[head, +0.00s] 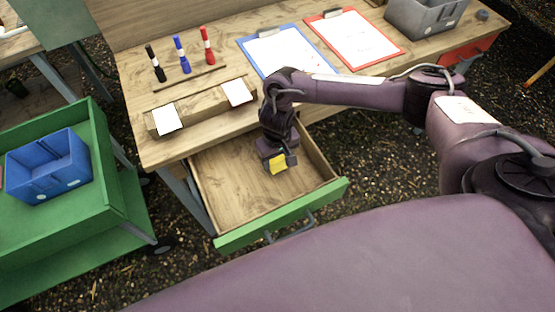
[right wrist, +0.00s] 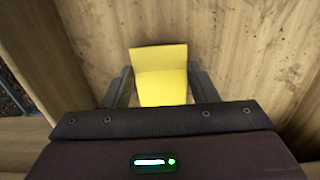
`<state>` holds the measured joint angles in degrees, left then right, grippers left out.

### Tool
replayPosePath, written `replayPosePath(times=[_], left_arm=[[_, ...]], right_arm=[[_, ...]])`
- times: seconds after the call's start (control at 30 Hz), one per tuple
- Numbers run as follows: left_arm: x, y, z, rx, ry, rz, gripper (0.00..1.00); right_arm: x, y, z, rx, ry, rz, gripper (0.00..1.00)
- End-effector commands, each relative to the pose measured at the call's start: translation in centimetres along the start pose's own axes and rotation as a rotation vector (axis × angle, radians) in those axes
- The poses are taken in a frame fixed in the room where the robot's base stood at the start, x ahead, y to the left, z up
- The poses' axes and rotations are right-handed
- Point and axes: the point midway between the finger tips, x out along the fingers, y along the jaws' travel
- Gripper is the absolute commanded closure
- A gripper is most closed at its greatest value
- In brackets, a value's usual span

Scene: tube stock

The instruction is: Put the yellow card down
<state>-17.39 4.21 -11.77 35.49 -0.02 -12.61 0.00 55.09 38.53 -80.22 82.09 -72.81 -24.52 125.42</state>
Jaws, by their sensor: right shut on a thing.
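The yellow card (head: 278,163) is in my right gripper (head: 284,160), inside the open drawer (head: 225,196) of the workbench. In the right wrist view the yellow card (right wrist: 160,68) lies between the two dark fingers of the right gripper (right wrist: 160,85), which are shut on it. Its lower part is hidden by the gripper body. Behind it is the bare wooden drawer bottom (right wrist: 230,50). I cannot tell whether the card touches the drawer bottom. My left gripper is not in view.
The drawer has a green front (head: 290,222) and is otherwise empty. On the bench stand black, blue and red markers (head: 207,45), a wooden block with white cards (head: 203,103), blue and red clipboards (head: 355,38) and a grey bin (head: 424,14). A blue crate (head: 48,165) sits on a green cart at left.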

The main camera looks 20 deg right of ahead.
Motion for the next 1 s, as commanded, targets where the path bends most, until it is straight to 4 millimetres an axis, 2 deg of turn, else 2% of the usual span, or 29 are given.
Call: replayPosePath(times=[0.13, 0.67, 0.7, 0.8, 0.83, 1.0], left_arm=[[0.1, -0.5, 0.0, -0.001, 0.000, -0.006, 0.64], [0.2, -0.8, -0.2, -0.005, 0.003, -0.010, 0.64], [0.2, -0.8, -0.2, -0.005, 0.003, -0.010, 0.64], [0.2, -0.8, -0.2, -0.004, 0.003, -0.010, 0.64], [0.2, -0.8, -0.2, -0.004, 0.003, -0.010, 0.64], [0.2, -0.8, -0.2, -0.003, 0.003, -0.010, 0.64]], right_arm=[[1.4, 0.0, -0.1, 0.000, 0.001, 0.001, 0.68], [2.3, 0.0, 0.0, 0.001, 0.000, 0.000, 0.68], [2.3, 0.0, 0.0, 0.001, 0.000, 0.000, 0.42], [2.4, 0.0, 0.1, 0.000, -0.002, 0.000, 0.29], [2.4, -0.1, 0.2, -0.001, -0.002, 0.000, 0.25], [2.6, -0.2, 0.3, -0.003, -0.006, -0.003, 0.25]])
